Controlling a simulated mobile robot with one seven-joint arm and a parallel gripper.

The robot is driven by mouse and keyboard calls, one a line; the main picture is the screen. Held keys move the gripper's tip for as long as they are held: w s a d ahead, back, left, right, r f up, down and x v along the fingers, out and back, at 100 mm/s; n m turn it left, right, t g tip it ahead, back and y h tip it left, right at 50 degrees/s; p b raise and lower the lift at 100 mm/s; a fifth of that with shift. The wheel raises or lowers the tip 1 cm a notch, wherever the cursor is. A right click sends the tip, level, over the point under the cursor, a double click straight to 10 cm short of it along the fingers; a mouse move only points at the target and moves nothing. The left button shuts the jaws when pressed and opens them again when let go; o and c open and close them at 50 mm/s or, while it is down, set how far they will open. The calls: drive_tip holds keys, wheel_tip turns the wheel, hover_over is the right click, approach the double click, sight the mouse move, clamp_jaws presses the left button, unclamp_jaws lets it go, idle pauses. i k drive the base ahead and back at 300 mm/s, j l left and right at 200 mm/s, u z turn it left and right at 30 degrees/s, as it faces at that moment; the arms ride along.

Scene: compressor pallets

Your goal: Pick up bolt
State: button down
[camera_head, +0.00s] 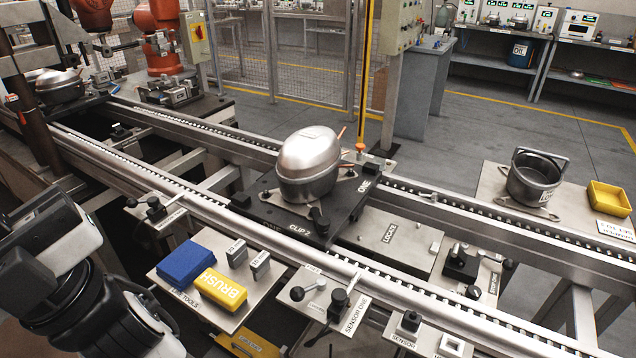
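A small light-grey metal piece (428,197) lies on the far conveyor rail, right of the compressor; it may be the bolt, but it is too small to tell. A silver compressor (310,160) sits upright on a dark pallet (285,222) across the two rails. Part of my white and black arm (75,270) shows at the lower left. My gripper's fingers do not show. No other piece can be clearly told as a bolt.
A line-tools shelf (222,314) at the front holds a blue block (186,263), a yellow brush block (222,289) and two grey blocks. Black-knobbed levers stick up along the near rail (400,284). At right, a plate holds a dark pot (533,180) and a yellow bin (609,198).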

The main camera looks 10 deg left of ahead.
sight(433, 196)
drive_tip(key=k+j+z, duration=0.15)
drive_tip(key=j, duration=0.25)
drive_tip(key=j+z, duration=0.1)
drive_tip(key=j, duration=0.25)
drive_tip(key=k+j+z, duration=0.15)
drive_tip(key=j, duration=0.25)
drive_tip(key=k+j+z, duration=0.1)
drive_tip(key=j, duration=0.25)
drive_tip(key=k+j+z, duration=0.15)
drive_tip(key=j, duration=0.2)
drive_tip(key=i, duration=1.5)
